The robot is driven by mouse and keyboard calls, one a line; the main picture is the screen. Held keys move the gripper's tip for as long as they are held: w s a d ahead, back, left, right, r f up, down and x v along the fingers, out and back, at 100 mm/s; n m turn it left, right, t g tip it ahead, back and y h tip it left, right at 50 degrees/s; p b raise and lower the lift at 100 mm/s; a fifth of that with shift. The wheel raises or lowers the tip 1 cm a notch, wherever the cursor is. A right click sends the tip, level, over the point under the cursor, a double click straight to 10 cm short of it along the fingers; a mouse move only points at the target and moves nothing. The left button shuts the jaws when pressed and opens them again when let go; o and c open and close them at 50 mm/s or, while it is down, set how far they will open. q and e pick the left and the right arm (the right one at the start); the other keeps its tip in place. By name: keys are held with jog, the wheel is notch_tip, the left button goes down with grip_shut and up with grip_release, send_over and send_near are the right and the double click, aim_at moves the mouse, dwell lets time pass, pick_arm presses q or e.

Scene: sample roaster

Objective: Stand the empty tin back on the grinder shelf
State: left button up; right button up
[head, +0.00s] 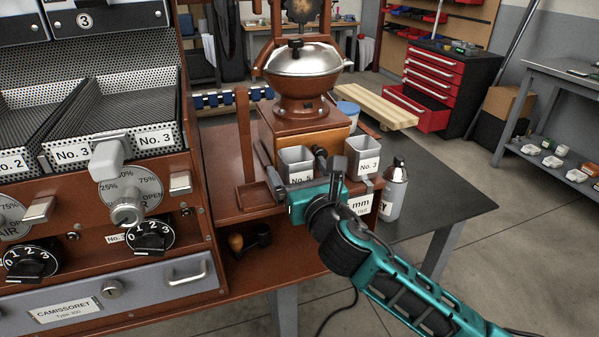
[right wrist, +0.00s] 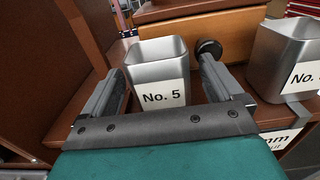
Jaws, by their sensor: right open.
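A square grey metal tin labelled No. 5 (right wrist: 158,72) stands upright at the grinder shelf (head: 228,212); it also shows in the head view (head: 296,159). Its visible inside looks empty, though its bottom is hidden. My right gripper (head: 292,165) is open, with one finger on each side of this tin; in the right wrist view the gripper (right wrist: 162,70) shows small gaps beside the walls. A second tin, labelled No. 3 (head: 362,158), stands to the right. The grinder (head: 303,75) rises behind them. My left gripper is not in view.
The roaster panel (head: 95,215) with knobs and levers fills the left. A wooden post (head: 243,135) rises left of the tins. The tabletop further right is clear.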

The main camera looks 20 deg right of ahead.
jog(key=shift+r, duration=0.1)
jog(key=s+p, duration=0.1)
jog(key=s, duration=1.1)
jog(key=s+f+m+g+y, duration=0.1)
jog(key=s+f+m+g, duration=0.2)
jog(key=f+m, duration=0.8)
jog(key=s+a+f+m+g+y, duration=0.1)
jog(key=s+f+m+g, duration=0.3)
jog(key=m, duration=1.8)
jog(key=shift+s+a+f+m, duration=0.15)
jog(key=shift+s+f+m, duration=0.25)
jog(key=shift+s+f, duration=2.25)
jog(key=shift+w+f, duration=0.95)
jog(key=shift+w, duration=0.05)
